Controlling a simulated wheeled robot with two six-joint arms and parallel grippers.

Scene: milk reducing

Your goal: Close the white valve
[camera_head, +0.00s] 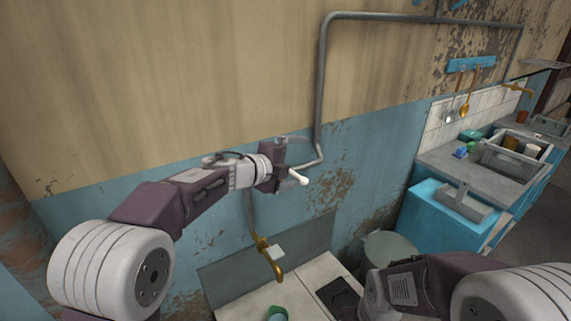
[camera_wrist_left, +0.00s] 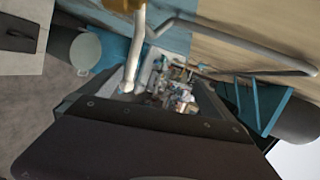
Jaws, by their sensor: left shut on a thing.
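The white valve (camera_head: 298,178) shows as a short pale handle with a rounded end, in front of the wall by the lower bend of a grey pipe (camera_head: 321,100). My left gripper (camera_head: 286,165) is at the valve and shut on it, with the handle's end sticking out to the right. In the left wrist view the pale valve handle (camera_wrist_left: 133,55) runs down towards the gripper's dark body, and its grip point is partly hidden. My right arm comes in at the lower right, but its gripper is out of frame.
A brass tap (camera_head: 268,256) stands below my left gripper, above a pale counter (camera_head: 240,296). A green cup (camera_head: 277,314) is at the bottom edge.

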